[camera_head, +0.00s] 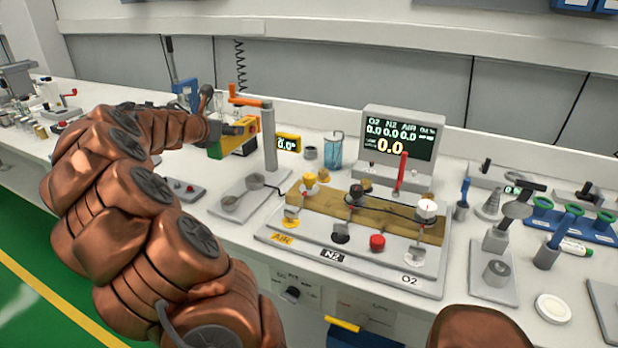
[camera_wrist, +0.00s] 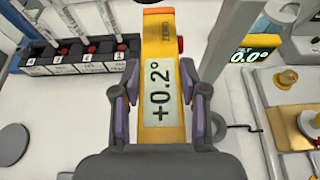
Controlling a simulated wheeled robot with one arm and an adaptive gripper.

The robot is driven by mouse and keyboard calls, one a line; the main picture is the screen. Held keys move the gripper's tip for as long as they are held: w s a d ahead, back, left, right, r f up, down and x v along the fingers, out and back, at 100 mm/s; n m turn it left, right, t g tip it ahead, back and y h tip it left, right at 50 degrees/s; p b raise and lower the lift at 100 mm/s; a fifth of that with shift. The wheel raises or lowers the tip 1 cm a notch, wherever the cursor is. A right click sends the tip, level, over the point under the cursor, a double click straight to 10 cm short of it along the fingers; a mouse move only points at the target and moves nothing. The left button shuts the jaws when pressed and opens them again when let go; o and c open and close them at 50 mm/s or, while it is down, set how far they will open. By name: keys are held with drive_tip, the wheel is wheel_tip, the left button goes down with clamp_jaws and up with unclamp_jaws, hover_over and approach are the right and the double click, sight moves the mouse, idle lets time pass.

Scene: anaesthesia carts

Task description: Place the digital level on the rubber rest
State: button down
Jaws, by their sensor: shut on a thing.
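In the head view the yellow level (camera_head: 246,127) shows at the end of my arm, above the bench and just left of a grey post. My gripper is small and partly hidden there. I cannot tell for sure which item is the rubber rest; a dark flat disc (camera_wrist: 12,145) lies on the bench at the lower left of the wrist view.
The grey post with an orange handle (camera_head: 268,135) stands close beside the level. A small yellow-framed display (camera_head: 287,143) reads 0.0° behind it. A gas panel (camera_head: 345,275) and a monitor (camera_head: 400,135) stand to the right.

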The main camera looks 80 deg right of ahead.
drive_tip(key=shift+f+b, duration=0.55)
drive_tip(key=shift+f, duration=4.45)
drive_tip(key=shift+f, duration=0.1)
drive_tip(key=c, duration=0.6)
unclamp_jaws()
drive_tip(key=v, duration=1.2)
drive_tip(key=shift+a, duration=0.1)
